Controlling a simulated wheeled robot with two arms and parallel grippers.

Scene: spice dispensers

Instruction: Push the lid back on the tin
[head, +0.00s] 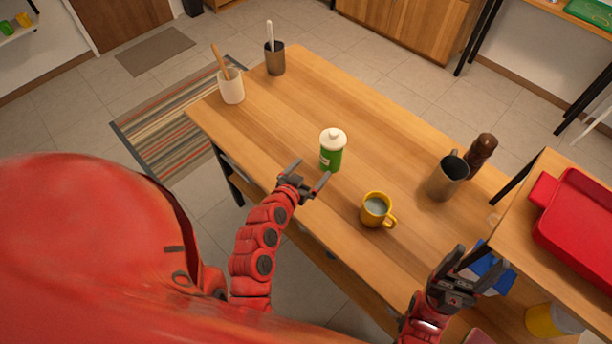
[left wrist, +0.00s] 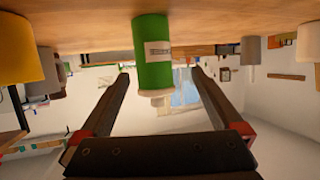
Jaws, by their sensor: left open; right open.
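The green tin (head: 331,157) stands upright on the wooden table, with its white lid (head: 333,137) on top. I cannot tell whether the lid is fully seated. In the left wrist view, which is upside down, the green tin (left wrist: 153,55) with a pale label hangs from the table surface, and its white lid (left wrist: 155,93) with a small knob points down. My left gripper (head: 312,171) is open and empty, just in front of the tin. The tin lies ahead between its fingers, apart from them. My right gripper (head: 472,262) is open and empty by the table's lower right.
A yellow mug (head: 376,209) stands right of the left gripper. A grey-brown pitcher (head: 447,179) and a dark pepper mill (head: 482,150) stand further right. Two utensil holders, white (head: 231,88) and brown (head: 275,60), stand at the far left end. The table between them is clear.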

